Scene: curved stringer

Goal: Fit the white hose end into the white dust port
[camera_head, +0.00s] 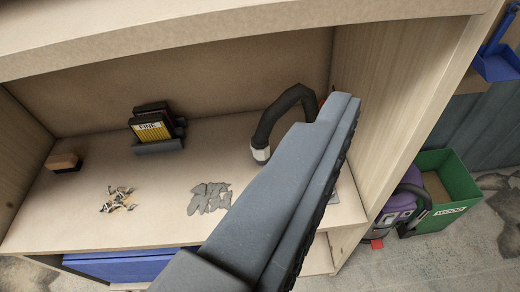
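A dark hose (283,108) arches up from the shelf in the right part of the compartment. Its white hose end (260,154) points down at the left, close to or on the shelf; I cannot tell which. The other end of the hose passes behind my gripper (338,108). My gripper is a large grey shape running from the bottom middle up to the right, in front of the hose. I cannot tell whether its fingers are apart or hold something. I cannot make out a white dust port; my gripper hides part of the shelf.
On the wooden shelf (75,220) are a black holder with a yellow "FINE" pack (152,131), a small block (63,162), screws (118,200) and grey scraps (210,197). The wooden side wall (385,120) bounds the right. A green bin (445,175) and purple machine (400,203) stand outside.

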